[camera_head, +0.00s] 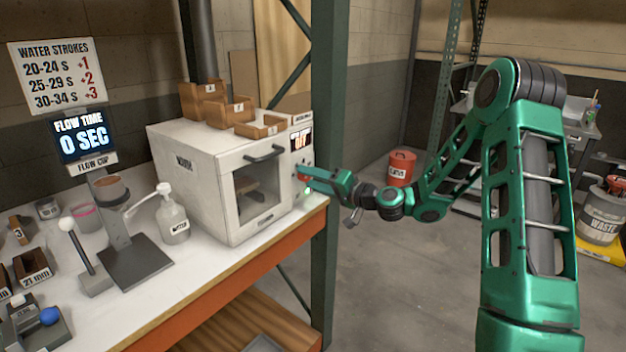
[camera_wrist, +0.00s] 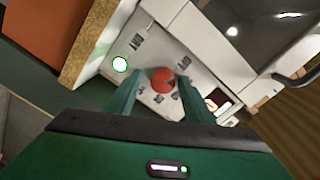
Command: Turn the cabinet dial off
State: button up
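The white cabinet (camera_head: 215,188) stands on the bench with its door shut. Its side control panel (camera_wrist: 135,62) carries a round red dial (camera_wrist: 162,79), a lit green light (camera_wrist: 119,64) and small dark labels. My gripper (camera_wrist: 160,82) is open at the panel, with one finger on each side of the dial and a small gap showing on both sides. In the head view my gripper (camera_head: 308,180) reaches the cabinet's right side and mostly hides the dial. The small display (camera_head: 301,139) above shows red characters, perhaps "OFF".
Wooden trays (camera_head: 262,127) sit on top of the cabinet. A green post (camera_head: 328,100) stands close behind my gripper. A wash bottle (camera_head: 172,215) and a flow cup stand (camera_head: 135,262) are on the bench (camera_head: 210,270).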

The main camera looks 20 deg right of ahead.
jog(key=shift+r, duration=0.15)
jog(key=shift+s+d, duration=0.1)
jog(key=shift+d, duration=0.05)
jog(key=v, duration=1)
jog(key=shift+s, duration=0.15)
